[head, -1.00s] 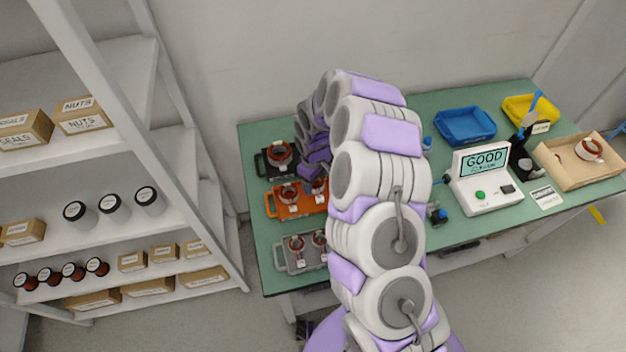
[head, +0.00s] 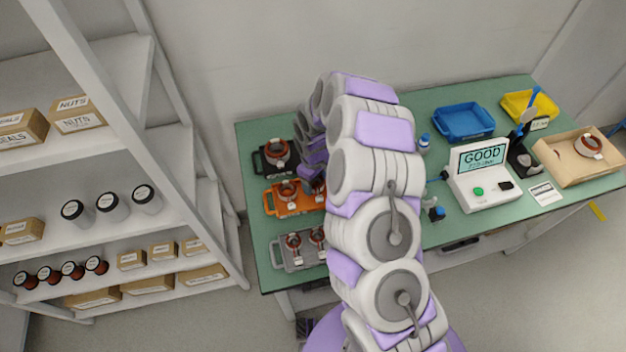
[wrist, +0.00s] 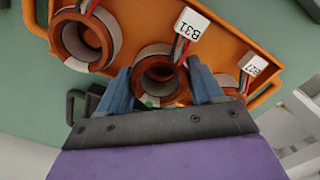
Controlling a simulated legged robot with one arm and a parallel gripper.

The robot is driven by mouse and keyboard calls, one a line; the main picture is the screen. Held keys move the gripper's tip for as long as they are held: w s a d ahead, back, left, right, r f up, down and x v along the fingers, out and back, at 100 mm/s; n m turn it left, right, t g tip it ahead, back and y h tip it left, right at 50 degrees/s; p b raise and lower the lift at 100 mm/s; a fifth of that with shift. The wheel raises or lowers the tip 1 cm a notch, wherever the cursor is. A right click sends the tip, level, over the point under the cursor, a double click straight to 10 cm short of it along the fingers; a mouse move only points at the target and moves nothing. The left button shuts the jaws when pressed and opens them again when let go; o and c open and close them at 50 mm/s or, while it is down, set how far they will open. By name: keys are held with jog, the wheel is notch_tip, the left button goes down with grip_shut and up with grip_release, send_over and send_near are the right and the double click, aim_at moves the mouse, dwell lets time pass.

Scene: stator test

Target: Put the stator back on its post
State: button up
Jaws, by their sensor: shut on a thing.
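In the wrist view, my gripper (wrist: 160,88) is shut on the middle copper stator (wrist: 157,76), with a blue finger on either side of its ring. In the head view, the orange tray (head: 278,212) lies on the green bench, and my arm hides the fingers and held stator.
Close on either side of the held stator are another stator (wrist: 85,38) and one tagged B27 (wrist: 235,84). A black tray (head: 262,163) and a grey tray (head: 282,262) flank the orange one. A tester reading GOOD (head: 482,178) and a cardboard box (head: 562,172) stand right.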

jog(key=shift+a, duration=0.25)
jog(key=shift+a+f, duration=0.25)
jog(key=shift+a, duration=0.05)
dwell(0.4)
jog(key=o, duration=1.2)
jog(key=shift+a, duration=0.1)
jog(key=shift+c, duration=0.2)
jog(key=shift+r+p, duration=0.7)
jog(key=shift+r, duration=1.75)
jog(key=shift+o, duration=0.5)
